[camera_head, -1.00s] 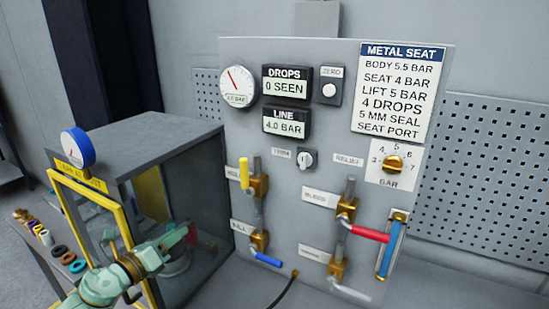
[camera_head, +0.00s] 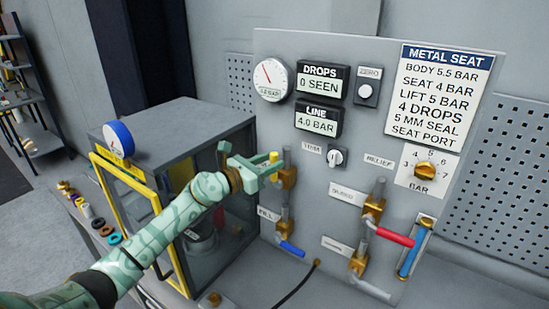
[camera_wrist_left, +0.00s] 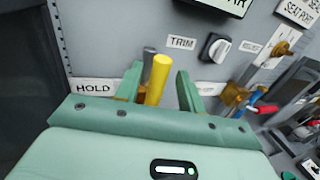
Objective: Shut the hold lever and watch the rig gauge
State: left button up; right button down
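The yellow hold lever (camera_head: 273,158) stands upright on its brass valve on the panel. It also shows in the left wrist view (camera_wrist_left: 157,79), beside the HOLD label (camera_wrist_left: 94,88). My left gripper (camera_head: 268,170) is at the lever. In the left wrist view its fingers (camera_wrist_left: 158,85) are apart, one on each side of the lever, with gaps showing. The round panel gauge (camera_head: 272,80) has a red needle pointing up and left; its small readout is too blurred to read. A blue-rimmed gauge (camera_head: 118,138) stands on the cabinet. My right gripper is not in view.
The DROPS display (camera_head: 320,83) reads 0 SEEN and the LINE display (camera_head: 318,119) 4.0 BAR. The blue fill lever (camera_head: 291,249) is below, the red lever (camera_head: 395,237) to the right. A cabinet (camera_head: 170,120) with a yellow-framed door stands left, behind my left arm.

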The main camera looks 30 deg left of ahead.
pick_arm(q)
jog(key=shift+x, duration=1.15)
grip_shut()
